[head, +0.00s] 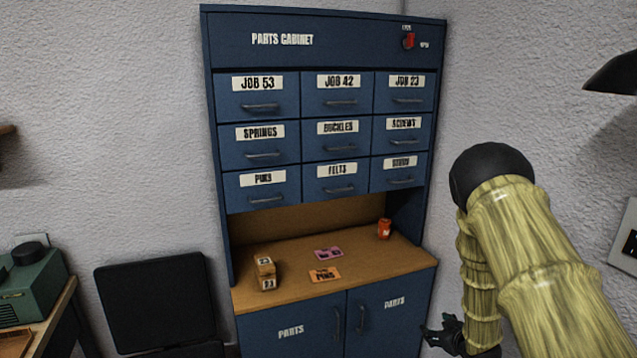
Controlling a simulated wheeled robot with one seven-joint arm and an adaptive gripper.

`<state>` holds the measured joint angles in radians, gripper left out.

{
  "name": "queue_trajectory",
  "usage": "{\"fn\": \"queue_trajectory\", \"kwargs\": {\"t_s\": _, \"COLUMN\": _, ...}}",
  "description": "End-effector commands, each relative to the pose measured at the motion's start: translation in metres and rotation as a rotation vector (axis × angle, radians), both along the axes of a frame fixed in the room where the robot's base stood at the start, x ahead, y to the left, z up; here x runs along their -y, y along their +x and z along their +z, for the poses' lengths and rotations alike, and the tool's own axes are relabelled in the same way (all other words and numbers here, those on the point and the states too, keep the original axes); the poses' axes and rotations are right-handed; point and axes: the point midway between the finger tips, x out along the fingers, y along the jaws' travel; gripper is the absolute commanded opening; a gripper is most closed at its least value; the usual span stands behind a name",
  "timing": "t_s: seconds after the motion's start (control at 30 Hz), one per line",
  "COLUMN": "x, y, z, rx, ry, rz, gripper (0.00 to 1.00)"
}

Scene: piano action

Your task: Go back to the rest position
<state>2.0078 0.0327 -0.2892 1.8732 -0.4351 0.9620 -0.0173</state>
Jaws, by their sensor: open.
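My gripper (446,335) is low at the right, in front of the cabinet's lower right door and below the counter edge. It is small and dark in the head view, open, with nothing seen in it. My yellow-sleeved arm comes in from the right edge. The blue parts cabinet (327,38) stands in the middle, with its labelled drawers all closed and its two lower doors shut.
On the cabinet's wooden counter (345,285) are small numbered blocks (265,270), an orange card (324,274), a pink card (328,253) and a red container (384,229). A black panel (155,300) stands left. A green device (30,285) sits on a bench.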

Motion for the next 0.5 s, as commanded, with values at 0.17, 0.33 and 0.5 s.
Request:
{"fn": "queue_trajectory", "kwargs": {"t_s": 0.17, "x": -0.020, "y": -0.077, "z": -0.072, "rx": -0.163, "ry": 0.054, "rz": -0.088, "gripper": 0.61}}
{"fn": "queue_trajectory", "kwargs": {"t_s": 0.33, "x": -0.042, "y": -0.156, "z": -0.126, "rx": -0.321, "ry": 0.094, "rz": -0.167, "gripper": 0.61}}
{"fn": "queue_trajectory", "kwargs": {"t_s": 0.5, "x": -0.065, "y": -0.242, "z": -0.167, "rx": -0.485, "ry": 0.124, "rz": -0.244, "gripper": 0.61}}
